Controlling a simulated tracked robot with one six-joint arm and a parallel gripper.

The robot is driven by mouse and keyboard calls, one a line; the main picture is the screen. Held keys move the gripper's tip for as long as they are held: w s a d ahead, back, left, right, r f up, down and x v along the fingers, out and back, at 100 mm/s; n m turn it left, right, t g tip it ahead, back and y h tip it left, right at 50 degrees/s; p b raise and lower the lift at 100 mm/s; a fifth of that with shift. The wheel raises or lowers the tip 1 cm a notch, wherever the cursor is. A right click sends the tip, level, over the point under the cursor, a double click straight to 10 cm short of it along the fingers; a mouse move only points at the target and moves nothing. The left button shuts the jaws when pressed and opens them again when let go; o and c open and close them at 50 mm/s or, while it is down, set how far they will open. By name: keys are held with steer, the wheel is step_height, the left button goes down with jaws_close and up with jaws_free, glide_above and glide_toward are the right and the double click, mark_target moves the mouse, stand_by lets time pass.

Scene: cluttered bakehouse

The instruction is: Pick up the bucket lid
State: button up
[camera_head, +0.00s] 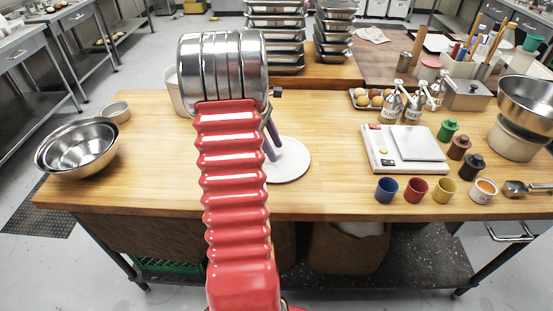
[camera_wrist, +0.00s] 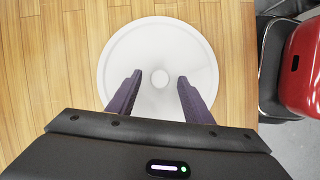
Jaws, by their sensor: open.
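The bucket lid (camera_head: 295,165) is a round white disc lying flat on the wooden worktop, partly hidden behind my red arm in the head view. In the wrist view the whole front of the lid (camera_wrist: 160,38) shows, with a small round knob at its middle. My gripper (camera_wrist: 159,80) is open and empty, its two purple fingers spread to either side of the knob as seen from above. In the head view only part of my gripper (camera_head: 272,142) shows beside the arm. How far the fingertips are above the lid is hard to tell.
A pale bucket (camera_head: 173,95) stands behind my arm, mostly hidden. Steel bowls (camera_head: 78,150) are on the left. A scale (camera_head: 405,149), small coloured cups (camera_head: 416,189) and dispensers crowd the right. The worktop between lid and scale is clear.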

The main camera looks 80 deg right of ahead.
steer(key=shift+s+f, duration=0.15)
steer(key=shift+f, duration=0.15)
steer(key=shift+c, duration=0.4)
jaws_close()
stand_by(0.3)
